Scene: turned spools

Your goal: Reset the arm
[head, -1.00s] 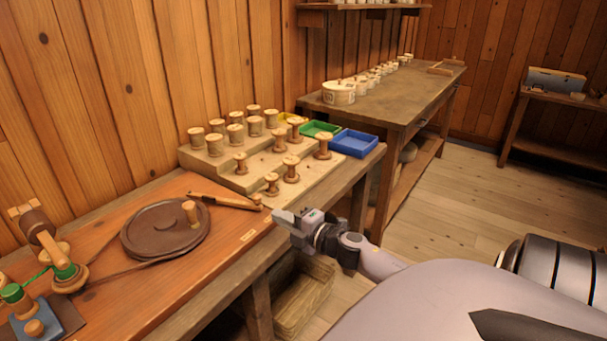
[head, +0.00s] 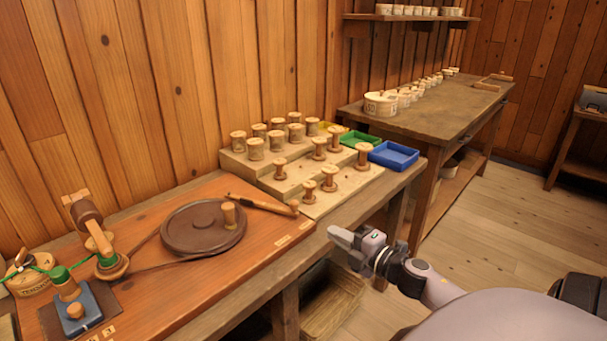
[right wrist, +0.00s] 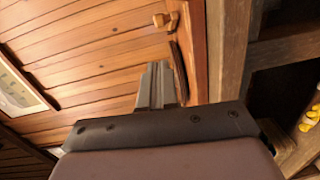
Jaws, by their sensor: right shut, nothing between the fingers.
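My right gripper (head: 343,237) is shut and empty. In the head view it hangs in front of the workbench's front edge, near the right end of the orange work board (head: 200,262) and below the stepped spool rack (head: 300,170). In the right wrist view the closed fingers (right wrist: 156,85) point up the picture, with plank wall and wood around them. My left gripper does not show.
On the bench are a round brown disc (head: 190,238) with a peg, a blue-based winding device (head: 72,305), and green (head: 358,140) and blue (head: 394,155) trays. A back table (head: 430,110) holds white tubs. A crate (head: 333,303) stands below. Open floor lies to the right.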

